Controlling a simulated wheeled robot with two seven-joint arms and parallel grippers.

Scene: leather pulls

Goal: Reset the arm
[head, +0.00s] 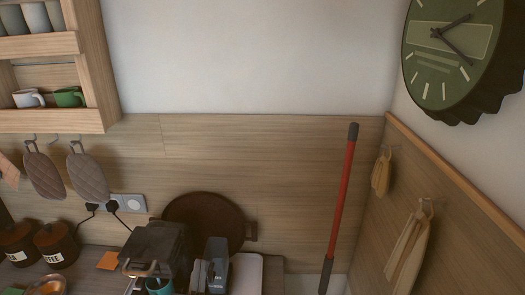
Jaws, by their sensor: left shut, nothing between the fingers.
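Most of my left arm is hidden below the frame. My right gripper is not in view.
A round brown board (205,222) leans on the wood-panelled wall behind. A red pole (342,205) stands in the right corner. Oven mitts (88,177) hang at left below a shelf (55,121). A teal cup (160,286) is near the appliance. A green clock (450,55) hangs upper right.

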